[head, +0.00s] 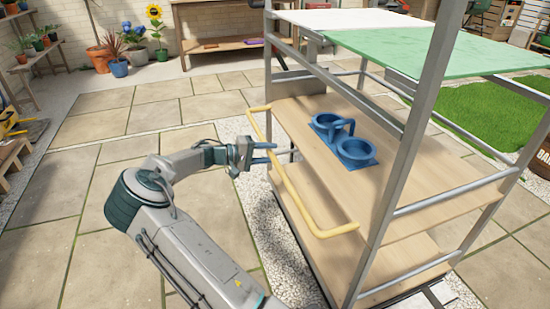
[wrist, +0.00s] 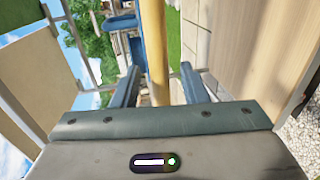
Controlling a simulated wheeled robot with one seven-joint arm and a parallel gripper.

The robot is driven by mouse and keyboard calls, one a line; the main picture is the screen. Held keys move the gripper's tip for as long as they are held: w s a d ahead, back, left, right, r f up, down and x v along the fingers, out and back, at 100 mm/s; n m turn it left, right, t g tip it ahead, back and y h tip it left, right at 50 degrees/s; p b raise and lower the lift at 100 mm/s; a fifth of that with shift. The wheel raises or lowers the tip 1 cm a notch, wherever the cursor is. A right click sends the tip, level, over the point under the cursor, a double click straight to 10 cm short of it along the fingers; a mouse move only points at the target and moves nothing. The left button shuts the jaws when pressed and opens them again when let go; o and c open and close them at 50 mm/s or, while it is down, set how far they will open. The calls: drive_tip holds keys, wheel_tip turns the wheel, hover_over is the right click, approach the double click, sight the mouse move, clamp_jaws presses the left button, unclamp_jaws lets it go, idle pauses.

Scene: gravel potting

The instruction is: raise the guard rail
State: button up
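The guard rail (head: 290,190) is a yellow U-shaped bar along the near long side of the wooden shelf (head: 300,125) of a grey metal cart. Its bends are at the far left and the near right. My gripper (head: 274,153) is at the rail's long bar, toward its far end, with the blue fingers pointing at the shelf. In the wrist view, the yellow rail (wrist: 154,55) runs between the two fingers (wrist: 158,84). A gap shows on both sides of the rail, so my gripper is open and not clamped on it.
A blue holder (head: 356,152) with round cups stands on the shelf. A green panel (head: 420,48) and a white panel (head: 340,19) top the cart. A cart post (head: 405,140) stands near the rail's right end. Open paving (head: 110,190) lies to the left.

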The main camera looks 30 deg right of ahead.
drive_tip(key=shift+b+x, duration=0.3)
drive_tip(key=shift+x, duration=1.25)
drive_tip(key=shift+a, duration=0.1)
drive_tip(key=shift+c, duration=0.3)
clamp_jaws()
drive_tip(key=shift+a, duration=0.1)
